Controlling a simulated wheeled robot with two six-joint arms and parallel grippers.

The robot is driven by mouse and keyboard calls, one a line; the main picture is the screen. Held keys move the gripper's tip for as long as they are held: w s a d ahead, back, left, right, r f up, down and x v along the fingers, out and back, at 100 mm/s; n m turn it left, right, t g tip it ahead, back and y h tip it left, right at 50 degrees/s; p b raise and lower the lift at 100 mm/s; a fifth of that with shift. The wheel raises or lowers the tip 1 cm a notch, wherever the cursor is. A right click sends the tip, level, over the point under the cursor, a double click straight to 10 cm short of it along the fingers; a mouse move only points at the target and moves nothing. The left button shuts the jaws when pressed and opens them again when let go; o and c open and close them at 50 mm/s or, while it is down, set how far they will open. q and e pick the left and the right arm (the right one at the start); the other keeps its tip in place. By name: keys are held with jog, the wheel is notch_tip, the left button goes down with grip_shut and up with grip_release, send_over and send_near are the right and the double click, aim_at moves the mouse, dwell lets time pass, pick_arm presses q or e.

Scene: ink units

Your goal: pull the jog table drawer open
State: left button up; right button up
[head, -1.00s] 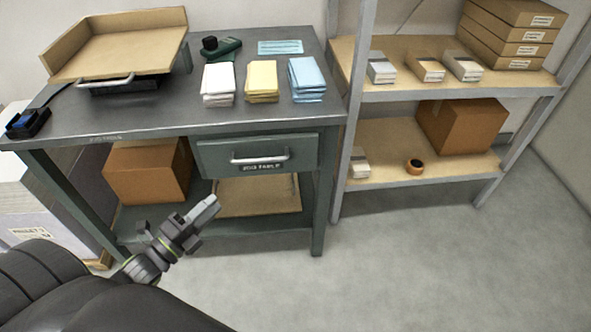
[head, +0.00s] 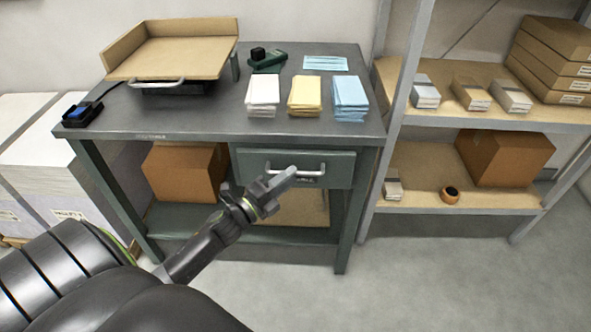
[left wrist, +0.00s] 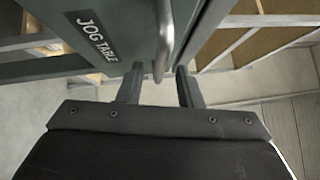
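The jog table drawer (head: 258,166) is the green front under the right part of the grey tabletop, and it looks closed. Its pale bar handle (head: 312,174) is partly covered by my left gripper (head: 283,178) in the head view. In the left wrist view, the drawer front (left wrist: 125,22) fills the top left with its JOG TABLE label (left wrist: 97,35). The handle (left wrist: 166,35) shows in the gap between the spread fingertips of my left gripper (left wrist: 160,70). The fingers are open and not closed on it; how deep the handle sits is unclear. My right gripper is not in view.
The grey table (head: 200,120) carries white, yellow and blue paper stacks and a tilted wooden tray (head: 175,55). A cardboard box (head: 185,172) sits on its lower shelf. A shelf rack (head: 450,200) stands close on the right. Floor in front is clear.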

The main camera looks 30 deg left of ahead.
pick_arm(q)
jog(key=shift+p+x, duration=0.3)
jog(key=shift+x, duration=1.2)
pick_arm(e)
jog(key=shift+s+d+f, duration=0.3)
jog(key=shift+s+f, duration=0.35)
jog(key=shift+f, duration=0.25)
pick_arm(q)
grip_shut()
